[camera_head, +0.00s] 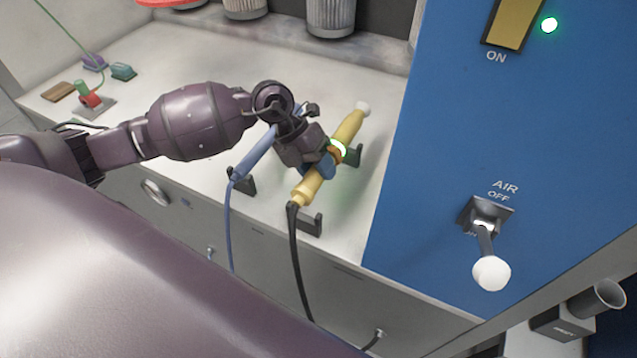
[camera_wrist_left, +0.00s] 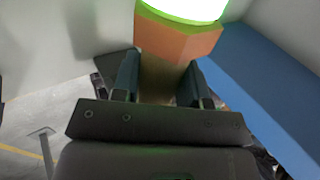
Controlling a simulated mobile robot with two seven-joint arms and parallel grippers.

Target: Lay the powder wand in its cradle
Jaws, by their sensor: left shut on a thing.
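The powder wand (camera_head: 349,127) is the yellow wand with a white tip, a glowing green ring and a black hose at its near end. My left gripper (camera_head: 326,160) is shut around its middle, just on the near side of the ring. The wrist view shows the fingers (camera_wrist_left: 158,86) on both sides of the wand, below an orange collar (camera_wrist_left: 178,38) and the bright ring. The cradle is a pair of black brackets, the near one (camera_head: 311,224) and the far one (camera_head: 353,155). The wand is over or beside them; I cannot tell whether it touches them. My right gripper is not in view.
A blue wand (camera_head: 258,151) with a blue hose lies just left, close to my gripper, with a black bracket (camera_head: 243,183) at its near end. A blue panel (camera_head: 440,150) with an AIR lever (camera_head: 489,262) stands close on the right. The white bench (camera_head: 180,60) is clear at the back.

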